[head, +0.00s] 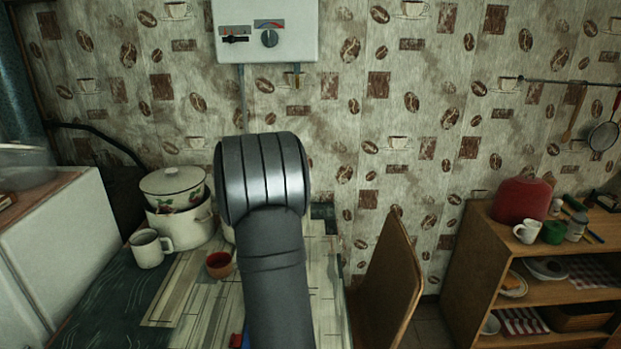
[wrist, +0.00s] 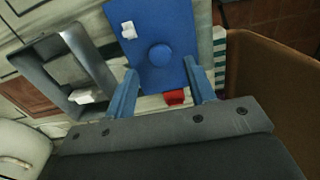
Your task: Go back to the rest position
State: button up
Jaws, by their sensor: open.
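My gripper (wrist: 161,66) shows in the wrist view, with two blue fingers spread apart. It is open, and nothing is clamped between the fingers. A flat blue panel with a round blue knob (wrist: 160,55) lies beyond and between the fingertips. A small red block (wrist: 175,97) shows between the fingers, nearer their base; I cannot tell its height. In the head view my grey arm rises over the table and hides its middle; the gripper itself cannot be made out there. White enamel pots (head: 180,229) are stacked at the table's back left, the upper one flower-patterned and lidded (head: 172,179).
A white mug (head: 148,250) and a small reddish-brown pot (head: 219,265) stand on the table (head: 110,300). A chair (head: 392,280) stands right of it, then a wooden shelf (head: 475,260). A grey frame (wrist: 38,60) lies left in the wrist view. A white heater (head: 266,28) hangs above.

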notch_tip(320, 180, up, 8)
notch_tip(320, 180, down, 12)
jog(key=shift+s+r, duration=0.1)
notch_tip(320, 180, up, 4)
jog(key=shift+r, duration=0.2)
jog(key=s+d+r, duration=0.3)
jog(key=d+r, duration=0.4)
jog(key=d, duration=0.4)
jog(key=w+a+f, duration=0.1)
jog(key=w+a, duration=0.4)
jog(key=w, duration=0.3)
jog(key=w+a+f, duration=0.2)
jog(key=w+a, duration=0.4)
jog(key=w, duration=0.3)
jog(key=shift+w+a+f, duration=0.2)
jog(key=shift+a, duration=0.1)
